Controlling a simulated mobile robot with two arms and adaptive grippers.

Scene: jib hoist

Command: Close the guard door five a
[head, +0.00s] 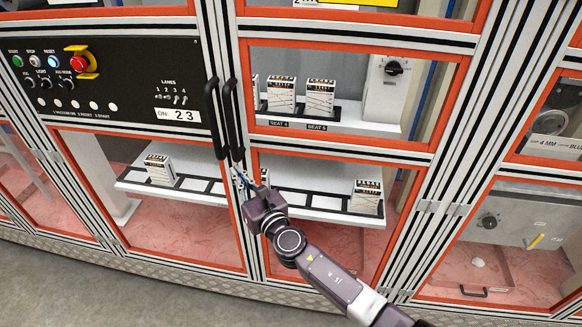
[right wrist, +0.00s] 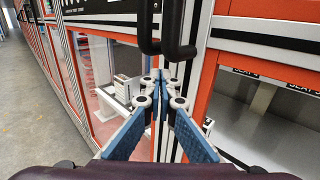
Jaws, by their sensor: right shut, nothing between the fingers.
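Two orange-framed glazed guard doors meet in the middle of the head view, the left door (head: 243,240) and the right door (head: 340,145). Their black bar handles, left (head: 213,115) and right (head: 233,115), stand side by side. I cannot read which door is five a. Both look about flush with the frame; a small gap cannot be ruled out. My right gripper (head: 243,178) is shut and empty, just below the handles at the door seam. In the right wrist view its blue fingers (right wrist: 162,88) point at the seam, below the handle ends (right wrist: 165,48). My left gripper is out of view.
A black control panel (head: 110,85) with buttons and a red stop knob is on the left door. Behind the glass are white shelves with small boxes (head: 160,170). More orange-framed panels (head: 520,235) stand at right. Grey floor (head: 50,295) lies in front.

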